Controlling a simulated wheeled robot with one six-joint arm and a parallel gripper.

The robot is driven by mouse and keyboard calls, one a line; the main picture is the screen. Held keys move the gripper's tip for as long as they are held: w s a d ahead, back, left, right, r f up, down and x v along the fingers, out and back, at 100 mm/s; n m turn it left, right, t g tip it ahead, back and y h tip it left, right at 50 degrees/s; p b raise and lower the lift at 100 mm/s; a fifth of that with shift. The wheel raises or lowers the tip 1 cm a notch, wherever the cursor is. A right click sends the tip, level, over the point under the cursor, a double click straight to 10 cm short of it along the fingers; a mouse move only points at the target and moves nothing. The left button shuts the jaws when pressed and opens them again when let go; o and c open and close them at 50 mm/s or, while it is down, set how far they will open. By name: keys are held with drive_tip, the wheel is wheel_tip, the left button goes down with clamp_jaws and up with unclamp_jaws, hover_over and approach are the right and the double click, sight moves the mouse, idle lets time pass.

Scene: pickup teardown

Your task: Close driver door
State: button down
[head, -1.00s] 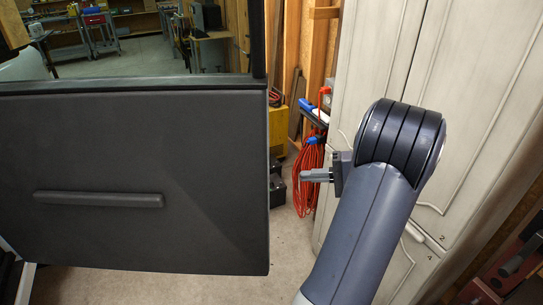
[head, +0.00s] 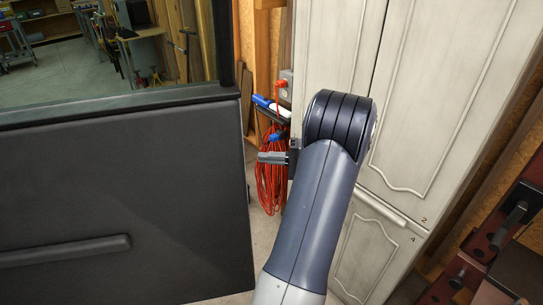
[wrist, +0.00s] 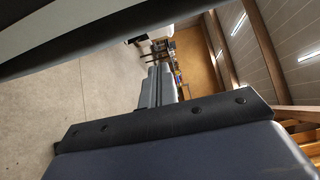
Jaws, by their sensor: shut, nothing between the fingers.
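The driver door (head: 130,195) stands open at the left of the head view, its dark inner panel facing me. A long armrest handle (head: 65,251) runs across the panel and a window opening (head: 110,50) is above it. My gripper (head: 262,158) is just right of the door's free edge, pointing left. It appears apart from the door, though the depth gap is hard to judge. In the wrist view my gripper fingers (wrist: 158,86) are together and empty. A dark and pale edge (wrist: 90,35) crosses the top left there, perhaps the door.
Pale cabinets (head: 350,200) stand close behind my arm on the right. A coiled orange cord (head: 271,185) hangs behind the gripper. A dark red metal item (head: 500,240) is at the lower right. Bare concrete floor (wrist: 75,90) shows in the wrist view.

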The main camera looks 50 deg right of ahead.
drive_tip(key=w+a+p, duration=0.2)
drive_tip(key=a+p, duration=0.1)
drive_tip(key=a, duration=0.2)
drive_tip(key=shift+a, duration=0.4)
